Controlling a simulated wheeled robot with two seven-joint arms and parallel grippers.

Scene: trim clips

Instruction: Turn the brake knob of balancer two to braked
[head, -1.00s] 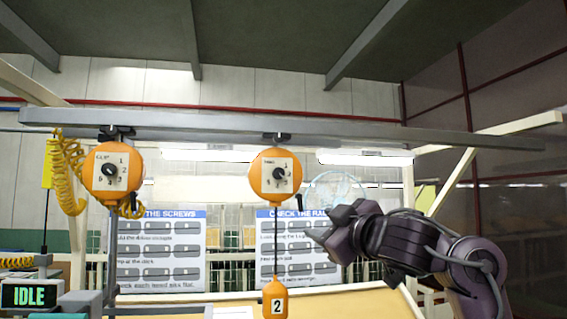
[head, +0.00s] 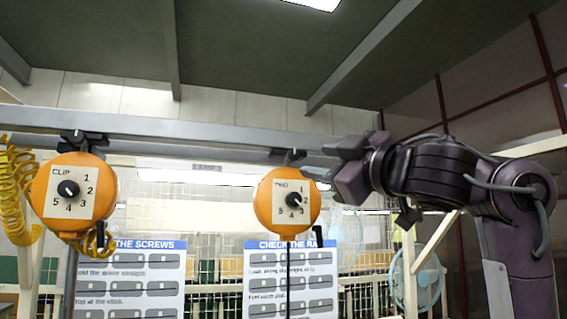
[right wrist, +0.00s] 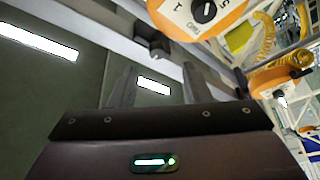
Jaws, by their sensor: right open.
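Balancer two (head: 266,212) is the right-hand orange round housing, hung from the overhead rail. Its pale face plate carries a black knob (head: 293,199) with numbers around it. A small dark lever (head: 318,229) sticks down at its lower right; I cannot tell which of these is the brake knob. My right gripper (head: 333,165) is open and empty, just above and right of the housing, apart from it as far as I can tell. In the right wrist view, an orange housing with a dial face (right wrist: 186,12) shows at the top, beyond the open fingers. My left gripper is out of view.
Another orange balancer (head: 107,207), marked CLIP, hangs to the left beside a yellow coiled hose (head: 15,195). The grey rail (head: 215,132) runs close above both housings. Instruction boards (head: 130,275) and a fan (head: 418,275) stand behind. The space between the balancers is clear.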

